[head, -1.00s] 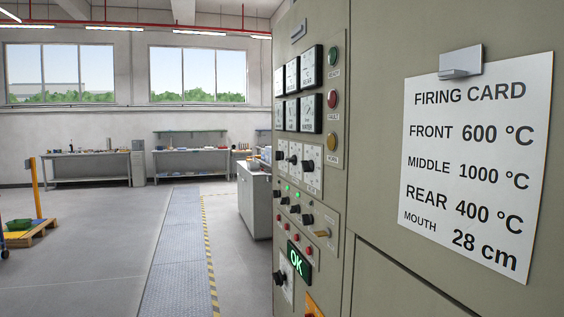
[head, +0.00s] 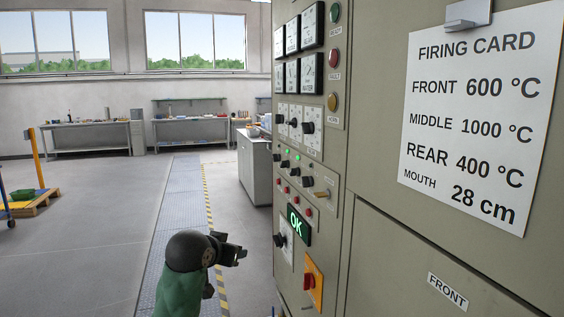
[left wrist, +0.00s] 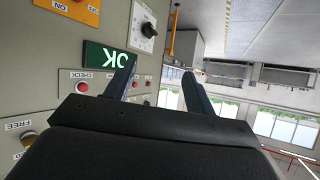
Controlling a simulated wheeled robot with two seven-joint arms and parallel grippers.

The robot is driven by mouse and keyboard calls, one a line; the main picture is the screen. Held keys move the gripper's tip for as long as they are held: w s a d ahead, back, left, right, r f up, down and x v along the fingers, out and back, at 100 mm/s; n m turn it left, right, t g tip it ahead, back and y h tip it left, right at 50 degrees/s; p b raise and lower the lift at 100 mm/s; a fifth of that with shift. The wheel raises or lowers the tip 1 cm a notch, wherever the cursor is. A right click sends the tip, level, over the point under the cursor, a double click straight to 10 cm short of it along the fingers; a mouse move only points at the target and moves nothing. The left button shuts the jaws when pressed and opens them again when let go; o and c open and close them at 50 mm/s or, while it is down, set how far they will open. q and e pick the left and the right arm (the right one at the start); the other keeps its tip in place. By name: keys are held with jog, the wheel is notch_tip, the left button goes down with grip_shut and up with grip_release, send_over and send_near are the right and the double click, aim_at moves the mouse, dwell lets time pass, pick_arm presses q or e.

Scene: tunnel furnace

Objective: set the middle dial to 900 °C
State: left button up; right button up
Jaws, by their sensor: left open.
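Three black dials sit in a row on the grey panel in the head view; the middle dial (head: 294,122) is between a left one (head: 280,119) and a right one (head: 308,127). Its setting is too small to read. My left gripper (head: 240,251) is low in front of the panel, below and left of the dials, apart from it. In the left wrist view its two fingers (left wrist: 161,75) are spread with nothing between them. The firing card (head: 478,115) reads MIDDLE 1000 °C, unlike the task's 900 °C. My right gripper is not in view.
Below the dials are small switches, red buttons, a green OK display (head: 299,225), a black knob (head: 280,240) and a red switch on an orange plate (head: 313,284). The OK display also shows upside down in the left wrist view (left wrist: 106,58). The floor left of the panel is open.

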pick_arm(q)
jog(key=w+d+r+m+h, duration=0.15)
jog(key=w+r, duration=0.35)
jog(key=r, duration=0.5)
jog(key=w+d+r+m+h, duration=0.1)
jog(key=w+r+h, duration=0.1)
jog(key=w+r, duration=0.5)
jog(key=w+d+r+m+h, duration=0.1)
jog(key=w+r+m+h, duration=0.15)
jog(key=r, duration=0.95)
jog(key=m+g+h, duration=0.6)
jog(key=h, duration=0.2)
send_near(287, 122)
jog(key=shift+d, duration=0.5)
jog(key=p+x, duration=0.1)
jog(key=x, duration=0.4)
jog(key=shift+w+d+r, duration=0.1)
jog(key=shift+w+d, duration=0.15)
jog(key=shift+d, duration=0.05)
jog(key=shift+p+x, duration=0.3)
jog(key=shift+x, duration=0.6)
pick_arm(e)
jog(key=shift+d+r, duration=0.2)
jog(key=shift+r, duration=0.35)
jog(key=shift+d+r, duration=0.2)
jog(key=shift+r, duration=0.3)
